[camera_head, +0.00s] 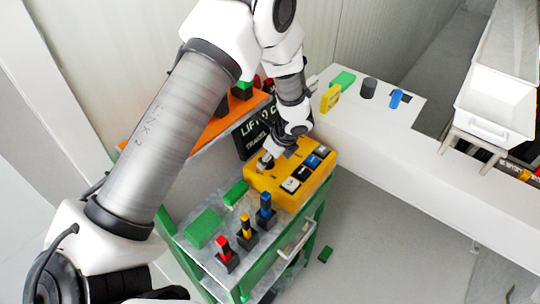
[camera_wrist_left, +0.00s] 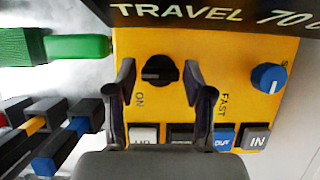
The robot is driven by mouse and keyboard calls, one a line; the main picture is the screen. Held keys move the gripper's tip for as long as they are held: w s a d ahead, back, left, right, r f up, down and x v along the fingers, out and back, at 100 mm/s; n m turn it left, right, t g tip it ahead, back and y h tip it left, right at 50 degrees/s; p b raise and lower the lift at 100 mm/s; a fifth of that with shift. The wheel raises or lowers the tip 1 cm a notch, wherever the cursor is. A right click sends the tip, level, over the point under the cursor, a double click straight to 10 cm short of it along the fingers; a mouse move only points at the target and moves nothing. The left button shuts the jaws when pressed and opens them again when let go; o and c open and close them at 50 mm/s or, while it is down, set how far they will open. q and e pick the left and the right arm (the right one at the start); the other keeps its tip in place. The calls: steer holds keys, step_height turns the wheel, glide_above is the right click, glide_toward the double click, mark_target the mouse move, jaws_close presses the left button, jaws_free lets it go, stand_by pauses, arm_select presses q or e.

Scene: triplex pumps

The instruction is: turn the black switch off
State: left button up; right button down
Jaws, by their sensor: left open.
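The black switch (camera_wrist_left: 160,71) is a rotary knob on the yellow control box (camera_wrist_left: 225,55). In the left wrist view its grip bar lies roughly across the picture, with an "ON" label below and to its left. My left gripper (camera_wrist_left: 159,68) is open, with one finger on each side of the knob; I cannot tell whether either touches it. In the head view the left gripper (camera_head: 268,158) reaches down over the far left part of the yellow box (camera_head: 293,203) and mostly hides the switch. My right gripper is not in view.
A blue knob (camera_wrist_left: 269,77) and a row of push buttons (camera_head: 303,172) share the box. Red, yellow and blue levers (camera_head: 265,207) stand on the green cart beside green blocks (camera_head: 204,228). A black "TRAVEL" display (camera_wrist_left: 215,12) rises behind. A white counter (camera_head: 375,125) stands right.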

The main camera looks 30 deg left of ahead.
arm_select(q)
steer(key=v, duration=1.2)
